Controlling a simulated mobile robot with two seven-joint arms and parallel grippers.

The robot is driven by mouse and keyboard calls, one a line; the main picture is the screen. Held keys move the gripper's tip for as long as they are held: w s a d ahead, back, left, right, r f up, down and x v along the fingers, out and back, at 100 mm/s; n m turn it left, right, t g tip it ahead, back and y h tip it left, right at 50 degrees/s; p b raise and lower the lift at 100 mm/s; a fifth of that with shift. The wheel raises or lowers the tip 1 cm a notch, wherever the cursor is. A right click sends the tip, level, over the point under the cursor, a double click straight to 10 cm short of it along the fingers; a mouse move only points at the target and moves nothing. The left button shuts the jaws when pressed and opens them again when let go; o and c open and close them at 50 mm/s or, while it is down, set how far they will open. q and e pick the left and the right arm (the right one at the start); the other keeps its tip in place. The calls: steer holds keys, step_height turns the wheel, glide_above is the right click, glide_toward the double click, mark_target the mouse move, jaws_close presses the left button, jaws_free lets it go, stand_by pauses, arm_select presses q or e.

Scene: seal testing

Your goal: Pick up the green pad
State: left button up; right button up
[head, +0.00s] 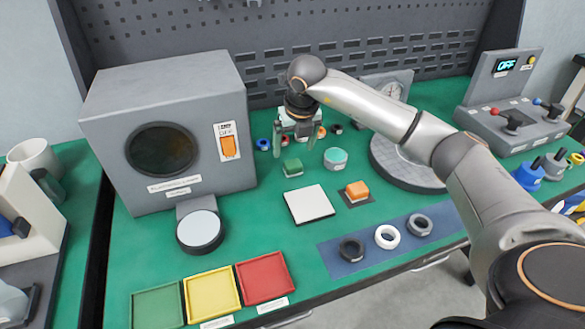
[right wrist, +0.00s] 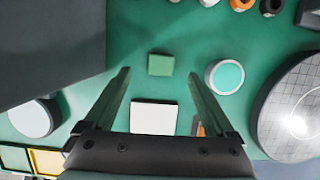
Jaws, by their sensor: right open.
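The green pad (head: 293,167) is a small green block lying on the green bench top, just in front of the grey machine's right side in the head view. In the right wrist view the green pad (right wrist: 161,65) lies beyond the fingertips, roughly midway between their lines. My right gripper (head: 298,149) hangs from above, pointing down, close to the pad. Its two fingers are spread apart with nothing between them in the wrist view (right wrist: 157,78). My left gripper is not in view.
A teal round piece (head: 335,158), a white square plate (head: 308,204) and an orange block (head: 357,190) lie near the pad. The grey machine (head: 168,130) stands left, a large round plate (head: 400,165) right. Coloured trays (head: 211,292) and several rings (head: 387,236) lie in front.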

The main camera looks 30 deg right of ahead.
mark_target(293, 163)
steer(key=shift+s+x, duration=0.15)
steer(key=shift+x, duration=1.4)
steer(key=shift+s+x, duration=0.15)
steer(key=shift+x, duration=1.4)
steer(key=shift+f, duration=0.1)
steer(key=shift+c, duration=0.3)
jaws_close()
